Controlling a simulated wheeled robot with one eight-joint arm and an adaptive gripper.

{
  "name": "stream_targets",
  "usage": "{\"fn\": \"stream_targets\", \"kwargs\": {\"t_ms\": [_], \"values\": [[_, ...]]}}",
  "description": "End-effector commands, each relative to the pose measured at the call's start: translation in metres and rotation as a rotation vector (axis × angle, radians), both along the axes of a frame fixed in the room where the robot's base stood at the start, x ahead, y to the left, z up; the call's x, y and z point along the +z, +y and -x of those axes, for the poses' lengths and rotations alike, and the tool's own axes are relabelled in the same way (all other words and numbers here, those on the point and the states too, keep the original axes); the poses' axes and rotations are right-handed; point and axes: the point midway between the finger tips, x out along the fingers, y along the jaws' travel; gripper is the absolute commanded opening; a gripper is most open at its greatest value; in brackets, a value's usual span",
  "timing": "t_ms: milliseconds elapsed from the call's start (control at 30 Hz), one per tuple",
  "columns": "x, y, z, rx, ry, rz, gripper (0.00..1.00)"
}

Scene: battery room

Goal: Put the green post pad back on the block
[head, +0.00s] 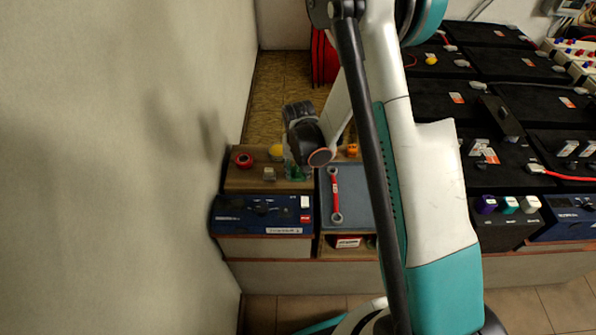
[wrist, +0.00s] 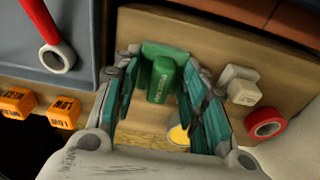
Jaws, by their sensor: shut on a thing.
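The green post pad (wrist: 162,80) is between the fingers of my gripper (wrist: 164,62) in the wrist view, close to the wooden shelf surface (wrist: 225,35). My gripper is shut on it. In the head view my gripper (head: 298,168) is over the wooden shelf left of the blue-grey mat, and only a little green shows there. Whether the pad touches the shelf I cannot tell. A dark block (head: 504,230) at the right carries a purple pad (head: 486,204), a teal pad (head: 509,204) and a white pad (head: 530,204). My arm crosses in front of the middle of the head view.
Near my gripper are a pale grey cap (wrist: 240,86), a red ring (wrist: 265,123), a yellow piece (wrist: 178,134) and orange caps (wrist: 63,112). A red wrench (head: 335,192) lies on the mat (head: 356,205). A blue battery (head: 262,213) stands in front; a wall (head: 120,170) is left.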

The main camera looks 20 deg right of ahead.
Motion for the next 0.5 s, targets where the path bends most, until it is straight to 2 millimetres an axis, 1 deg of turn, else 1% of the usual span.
{"fn": "stream_targets", "kwargs": {"t_ms": [200,333,367,400,433,500], "values": [[0.0010,0.0000,0.0001,0.000,0.000,0.000,0.17],[-0.0023,0.0000,-0.0001,0.000,0.000,0.000,0.17],[-0.0018,0.0000,-0.0001,0.000,0.000,0.000,0.46],[-0.0017,0.0000,0.0000,0.000,0.000,0.000,0.55],[-0.0017,0.0000,0.0000,0.000,0.000,0.000,0.59],[-0.0017,0.0000,0.0000,0.000,0.000,0.000,0.59]]}}
